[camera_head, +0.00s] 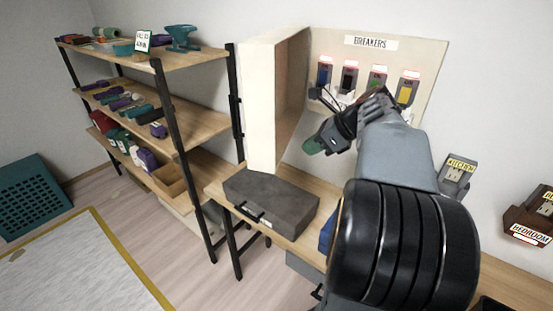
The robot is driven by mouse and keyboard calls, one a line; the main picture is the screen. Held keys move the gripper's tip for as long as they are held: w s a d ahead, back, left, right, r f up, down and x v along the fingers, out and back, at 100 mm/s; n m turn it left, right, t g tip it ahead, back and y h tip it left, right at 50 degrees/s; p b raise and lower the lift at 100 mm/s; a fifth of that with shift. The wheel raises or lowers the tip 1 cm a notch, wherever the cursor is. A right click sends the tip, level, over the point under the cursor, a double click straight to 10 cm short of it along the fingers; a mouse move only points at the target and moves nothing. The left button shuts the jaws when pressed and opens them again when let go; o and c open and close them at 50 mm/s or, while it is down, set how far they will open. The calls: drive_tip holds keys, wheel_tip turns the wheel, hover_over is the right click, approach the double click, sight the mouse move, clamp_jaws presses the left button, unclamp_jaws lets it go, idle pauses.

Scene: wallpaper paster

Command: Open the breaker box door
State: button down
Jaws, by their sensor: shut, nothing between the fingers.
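The breaker box (356,56) is on the wall at the upper middle, with a "BREAKERS" label at its top. Its cream door (261,105) stands swung out to the left, so the inside shows. Several breakers in different colours sit in a row inside, such as a blue one (324,74) and a yellow one (405,91). My gripper (318,118) is in front of the lower part of the box, right of the door, and looks shut and empty. I see a gap between it and the door. My arm hides the box's lower right part.
A dark grey case (270,203) lies on the wooden workbench (218,190) below the door. A shelf rack (180,140) with tools stands to the left. Outlets labelled "KITCHEN" (456,173) and "BEDROOM" (535,213) are at right. The floor at lower left holds a mat (70,265).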

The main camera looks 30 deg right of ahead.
sight(278, 159)
drive_tip(key=x, duration=0.3)
drive_tip(key=r+x, duration=0.1)
drive_tip(key=x, duration=0.2)
drive_tip(key=w+x, duration=0.1)
drive_tip(key=x, duration=0.2)
drive_tip(key=shift+w+a, duration=0.15)
drive_tip(key=shift+a, duration=0.4)
drive_tip(key=shift+w+a+f, duration=0.1)
drive_tip(key=shift+w+a, duration=0.45)
drive_tip(key=shift+w, duration=0.1)
